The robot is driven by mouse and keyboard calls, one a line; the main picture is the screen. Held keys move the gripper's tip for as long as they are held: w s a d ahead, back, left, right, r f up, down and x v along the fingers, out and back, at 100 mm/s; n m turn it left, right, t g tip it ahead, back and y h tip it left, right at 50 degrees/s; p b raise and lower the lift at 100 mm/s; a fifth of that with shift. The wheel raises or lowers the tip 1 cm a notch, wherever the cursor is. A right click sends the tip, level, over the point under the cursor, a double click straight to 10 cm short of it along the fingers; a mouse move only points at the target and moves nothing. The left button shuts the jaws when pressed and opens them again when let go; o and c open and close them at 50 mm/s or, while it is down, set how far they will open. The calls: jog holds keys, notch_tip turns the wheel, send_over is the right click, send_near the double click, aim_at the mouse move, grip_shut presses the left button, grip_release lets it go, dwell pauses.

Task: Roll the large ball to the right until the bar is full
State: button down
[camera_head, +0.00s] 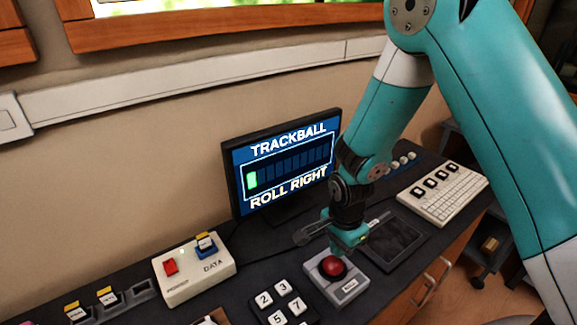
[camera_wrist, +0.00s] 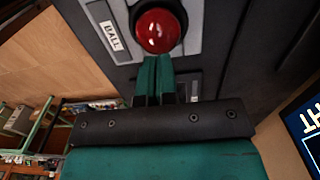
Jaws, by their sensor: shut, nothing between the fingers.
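The large ball (camera_head: 333,266) is a glossy red trackball set in a grey housing (camera_head: 350,286) on the dark desk. It also shows at the top of the wrist view (camera_wrist: 158,31). My gripper (camera_head: 345,250) is shut and empty. It points down at the ball, its fingertips at or very near the ball's edge; I cannot tell whether they touch. In the wrist view the closed fingers (camera_wrist: 153,62) end just at the ball's lower edge. The monitor (camera_head: 285,165) reads "TRACKBALL" and "ROLL RIGHT". Its bar (camera_head: 290,168) has one green segment lit at the left end; the others are dark.
A beige DATA box (camera_head: 194,273) with a red switch stands left. A number keypad (camera_head: 283,304) is in front, left of the trackball. A dark tablet (camera_head: 396,240) and a white keyboard (camera_head: 443,194) lie to the right. The wall is behind the monitor.

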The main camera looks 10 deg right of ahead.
jog(key=shift+s+a, duration=0.2)
jog(key=shift+a, duration=0.3)
jog(key=shift+s+a, duration=0.2)
jog(key=shift+a, duration=0.3)
jog(key=shift+f+b, duration=0.5)
jog(key=shift+f, duration=0.25)
jog(key=shift+w+d+r, duration=0.1)
jog(key=shift+d, duration=0.15)
dwell(0.3)
jog(key=shift+w+d+p, duration=0.3)
jog(key=shift+d, duration=0.5)
dwell(0.3)
jog(key=shift+r+p, duration=0.65)
